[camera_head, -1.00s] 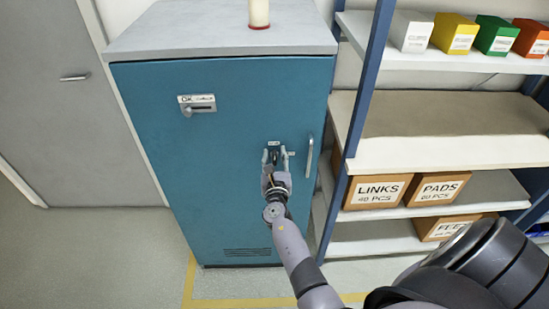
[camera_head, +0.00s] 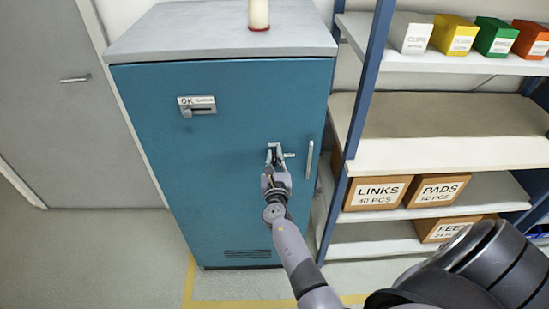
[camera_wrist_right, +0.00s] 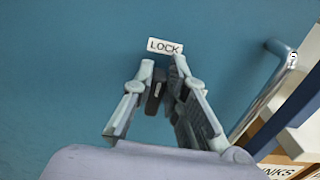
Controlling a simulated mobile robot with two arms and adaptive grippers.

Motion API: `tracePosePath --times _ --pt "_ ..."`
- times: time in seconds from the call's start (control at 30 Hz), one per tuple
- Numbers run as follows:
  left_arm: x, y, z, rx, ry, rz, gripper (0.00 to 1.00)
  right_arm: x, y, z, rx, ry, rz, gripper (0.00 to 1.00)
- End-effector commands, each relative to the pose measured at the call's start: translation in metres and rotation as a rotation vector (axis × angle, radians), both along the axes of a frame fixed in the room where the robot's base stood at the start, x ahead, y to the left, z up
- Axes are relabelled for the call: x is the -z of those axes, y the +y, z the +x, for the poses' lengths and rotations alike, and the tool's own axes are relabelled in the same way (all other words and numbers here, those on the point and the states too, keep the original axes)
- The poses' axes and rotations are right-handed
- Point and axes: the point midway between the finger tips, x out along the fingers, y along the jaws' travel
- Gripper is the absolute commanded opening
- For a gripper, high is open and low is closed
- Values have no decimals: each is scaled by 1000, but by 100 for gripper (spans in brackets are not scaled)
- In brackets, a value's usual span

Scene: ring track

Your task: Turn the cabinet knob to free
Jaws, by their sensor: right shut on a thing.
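The teal cabinet (camera_head: 165,140) stands upright with its door facing me. Its small dark knob (camera_wrist_right: 154,92) shows between the fingers in the wrist view, below a white label reading LOCK (camera_wrist_right: 165,46). My right gripper (camera_head: 274,150) is at the door, left of the handle, and is shut on the knob; it also shows in the wrist view (camera_wrist_right: 160,72). In the head view the fingers hide most of the knob. A small pale plate (camera_head: 289,155) shows just right of the fingers, its writing too small to read. My left gripper is not in view.
The door's vertical bar handle (camera_head: 309,158) is close on the right. A plate reading OK (camera_head: 197,106) with a small lever is at upper left. A pale cylinder (camera_head: 259,14) stands on the cabinet top. A shelf rack (camera_head: 440,155) with boxes is at right.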

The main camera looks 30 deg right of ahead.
Motion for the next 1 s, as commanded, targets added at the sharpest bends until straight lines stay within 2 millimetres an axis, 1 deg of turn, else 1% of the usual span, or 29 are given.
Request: tracePosePath --times 0.27,0.47,0.67,1.0 --pt "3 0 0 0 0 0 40 1 0 0 0 -13 24 0" --pt "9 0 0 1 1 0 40 3 -2 -2 -1 -62 101 0" --pt "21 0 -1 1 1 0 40 4 -6 -4 -2 -146 239 0" --pt "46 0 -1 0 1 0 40 9 -12 -8 -1 -315 514 0"
